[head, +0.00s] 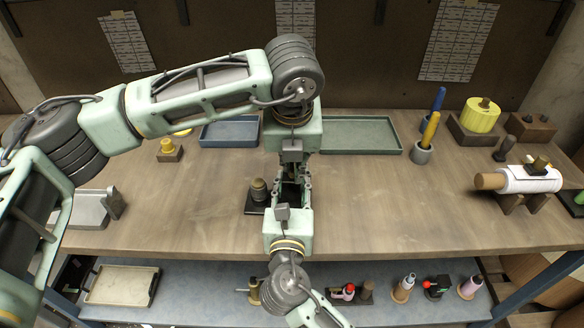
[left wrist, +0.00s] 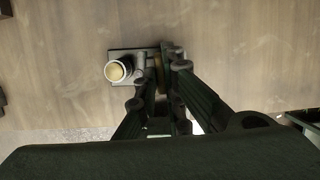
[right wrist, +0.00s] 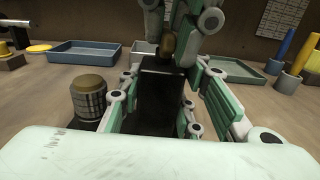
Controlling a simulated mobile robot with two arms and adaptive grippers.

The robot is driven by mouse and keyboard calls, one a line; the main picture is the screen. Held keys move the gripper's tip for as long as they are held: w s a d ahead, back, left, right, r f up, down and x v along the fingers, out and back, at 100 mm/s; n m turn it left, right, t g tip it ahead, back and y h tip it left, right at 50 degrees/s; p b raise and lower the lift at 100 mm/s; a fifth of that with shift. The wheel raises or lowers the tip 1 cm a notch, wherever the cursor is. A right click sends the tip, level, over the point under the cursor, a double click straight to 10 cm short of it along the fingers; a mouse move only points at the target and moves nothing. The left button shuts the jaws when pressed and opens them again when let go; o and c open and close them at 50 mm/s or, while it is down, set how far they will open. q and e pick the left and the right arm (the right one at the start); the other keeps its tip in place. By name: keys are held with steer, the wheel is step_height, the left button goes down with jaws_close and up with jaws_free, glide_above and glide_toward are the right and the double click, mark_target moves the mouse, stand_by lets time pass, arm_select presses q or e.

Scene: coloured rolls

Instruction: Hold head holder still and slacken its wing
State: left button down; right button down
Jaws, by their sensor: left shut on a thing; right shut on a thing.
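The head holder shows in the right wrist view as a dark upright block (right wrist: 158,100), with a ribbed, gold-topped cylinder (right wrist: 88,97) beside it on a dark base. In the head view its base plate (head: 254,207) sticks out left of my grippers. My right gripper (head: 291,190) reaches in from the front and is shut on the block. My left gripper (head: 291,173) comes down from above and is shut on a small brownish piece (right wrist: 167,45) at the block's top, apparently the wing. In the left wrist view my left fingertips (left wrist: 168,52) meet beside the round cylinder (left wrist: 118,70) and hide the wing.
A blue tray (head: 229,134) and a green tray (head: 360,135) lie at the back. Blue and yellow rolls (head: 429,130) stand in holders on the right, near a white roll (head: 530,180) on a stand. A lower shelf (head: 210,290) holds small items. Bare bench lies on both sides.

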mark_target(292, 168)
arm_select(q)
steer(key=c, duration=2)
jaws_free()
steer(key=shift+c, duration=0.2)
steer(key=shift+r, duration=0.1)
steer(key=shift+r, duration=2.9)
steer(key=shift+o, duration=0.2)
